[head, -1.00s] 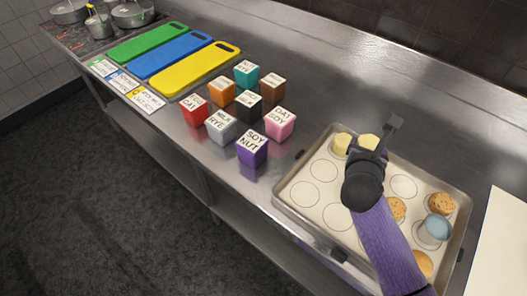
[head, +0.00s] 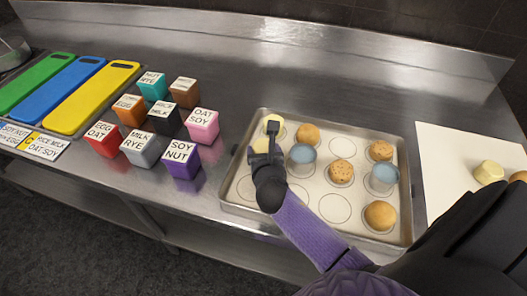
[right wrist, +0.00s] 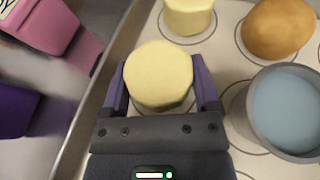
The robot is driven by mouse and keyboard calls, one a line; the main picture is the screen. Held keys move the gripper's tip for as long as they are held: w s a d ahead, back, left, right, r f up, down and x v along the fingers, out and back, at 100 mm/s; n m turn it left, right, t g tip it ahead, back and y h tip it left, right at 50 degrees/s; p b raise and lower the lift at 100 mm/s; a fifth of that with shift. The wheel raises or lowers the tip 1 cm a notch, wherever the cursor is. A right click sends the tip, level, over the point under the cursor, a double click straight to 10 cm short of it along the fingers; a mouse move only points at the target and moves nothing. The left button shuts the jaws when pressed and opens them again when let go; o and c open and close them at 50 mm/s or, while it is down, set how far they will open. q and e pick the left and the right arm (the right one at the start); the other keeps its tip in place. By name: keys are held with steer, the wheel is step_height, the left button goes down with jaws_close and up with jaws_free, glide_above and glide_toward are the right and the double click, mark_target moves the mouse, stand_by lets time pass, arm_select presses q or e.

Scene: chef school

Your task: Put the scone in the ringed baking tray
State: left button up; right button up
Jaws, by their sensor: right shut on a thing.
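The ringed baking tray (head: 358,190) lies on the steel counter in the head view, with a pale mat printed with circles. My right gripper (head: 262,146) is over the tray's left side. It is shut on a pale yellow round scone (right wrist: 158,75), seen between both fingers in the right wrist view. The held scone is partly hidden by the gripper in the head view. Another pale scone (head: 273,120) sits in the back-left ring, just beyond the held one. I cannot tell whether the held scone touches the mat. My left gripper is not in view.
The tray also holds blue-grey cups (head: 302,158), a plain bun (head: 308,134) and speckled buns (head: 341,172). A white board (head: 450,160) at right bears another pale scone (head: 488,172). Labelled cubes (head: 182,160) stand left of the tray. Some front rings are empty.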

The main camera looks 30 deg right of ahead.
steer(key=o, duration=1.1)
steer(key=shift+f, duration=0.1)
steer(key=shift+s+a+r, duration=0.15)
steer(key=shift+s+r, duration=0.1)
steer(key=shift+r, duration=0.05)
steer(key=p+v, duration=0.3)
steer(key=v, duration=0.7)
steer(key=shift+s+a+r+p, duration=0.1)
steer(key=shift+s+a+p, duration=0.05)
steer(key=shift+s+p, duration=0.15)
steer(key=shift+s+a+r, duration=0.1)
steer(key=shift+s+a, duration=0.05)
steer(key=shift+s, duration=0.15)
